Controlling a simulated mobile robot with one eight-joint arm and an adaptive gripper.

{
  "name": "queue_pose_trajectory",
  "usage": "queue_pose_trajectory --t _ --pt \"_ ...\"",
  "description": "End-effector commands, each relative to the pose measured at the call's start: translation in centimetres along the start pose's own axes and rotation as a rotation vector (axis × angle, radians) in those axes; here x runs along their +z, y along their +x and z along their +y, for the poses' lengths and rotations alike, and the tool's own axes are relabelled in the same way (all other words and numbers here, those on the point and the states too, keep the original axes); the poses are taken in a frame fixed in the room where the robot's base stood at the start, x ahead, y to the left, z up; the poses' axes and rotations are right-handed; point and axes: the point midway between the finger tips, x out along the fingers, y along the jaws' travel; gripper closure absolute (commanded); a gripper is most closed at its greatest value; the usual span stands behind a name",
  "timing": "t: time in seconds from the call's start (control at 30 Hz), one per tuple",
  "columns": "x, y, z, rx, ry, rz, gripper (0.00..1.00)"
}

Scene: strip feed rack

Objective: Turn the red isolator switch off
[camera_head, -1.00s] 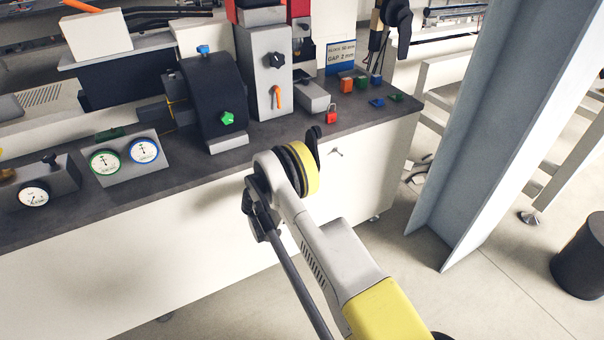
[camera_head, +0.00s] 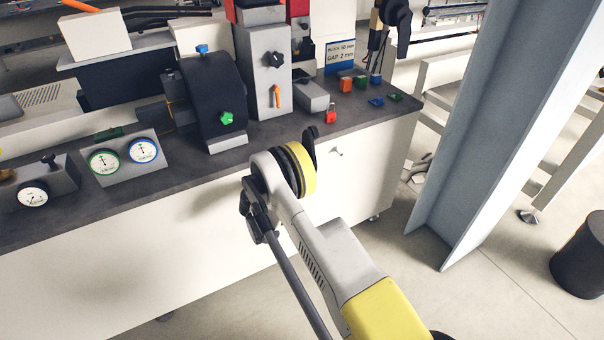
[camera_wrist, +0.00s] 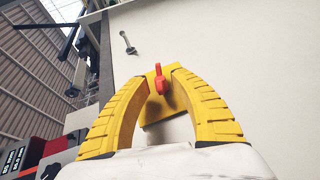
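The red isolator switch (camera_wrist: 160,79) shows in the wrist view as a red handle on a yellow plate (camera_wrist: 158,108) on a white panel. Its handle stands roughly upright in that picture. My gripper (camera_wrist: 160,76) has two yellow ribbed fingers, one on each side of the red handle. The fingers are apart, and the handle lies between or just beyond their tips; whether they touch it I cannot tell. In the head view my arm hides the switch and the fingers.
A metal door handle (camera_wrist: 127,43) sticks out of the panel near the switch. A grey column (camera_head: 490,120) stands to the right.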

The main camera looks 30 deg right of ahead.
Motion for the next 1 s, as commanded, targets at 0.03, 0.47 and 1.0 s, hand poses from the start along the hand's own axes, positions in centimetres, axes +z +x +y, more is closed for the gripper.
queue_pose_trajectory --t 0.03,0.47,1.0 --pt "-0.1 -0.9 0.0 0.0 -0.001 0.003 0.71" --pt "0.0 -9.6 0.0 0.0 0.0 0.0 0.71" --pt "0.3 -10.5 0.2 -0.015 0.001 -0.014 1.0"
